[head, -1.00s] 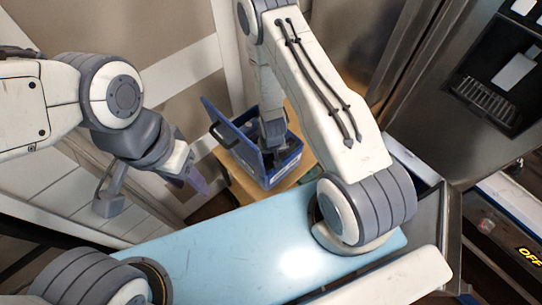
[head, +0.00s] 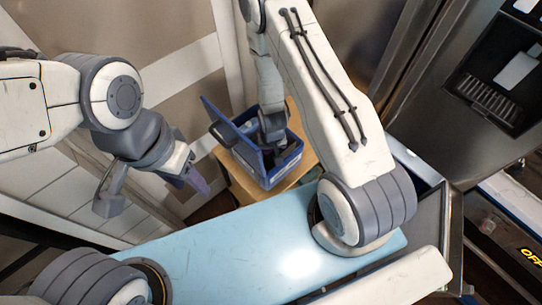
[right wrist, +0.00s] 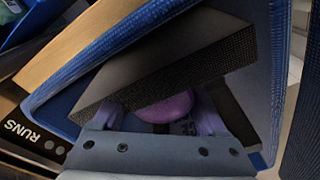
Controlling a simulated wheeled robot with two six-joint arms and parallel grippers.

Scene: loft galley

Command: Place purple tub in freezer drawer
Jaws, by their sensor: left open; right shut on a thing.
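The purple tub (right wrist: 166,107) shows in the right wrist view as a rounded pinkish-purple shape between the purple fingertips of my right gripper, partly covered by it. My right gripper (head: 273,138) is shut on the tub, down inside an open blue box (head: 283,171) in the head view. The tub cannot be made out in the head view. My left gripper (head: 152,196) is open and empty, in the air left of the box. A steel fridge-freezer (head: 400,75) stands at the right; part of what may be its open drawer (head: 432,215) shows behind my right arm.
The blue box stands on a light wooden surface (head: 243,186), its lid (head: 222,125) tilted up on the left. In the right wrist view a dark slab (right wrist: 165,60) lies close to the fingers. A wall and white trim are behind the box.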

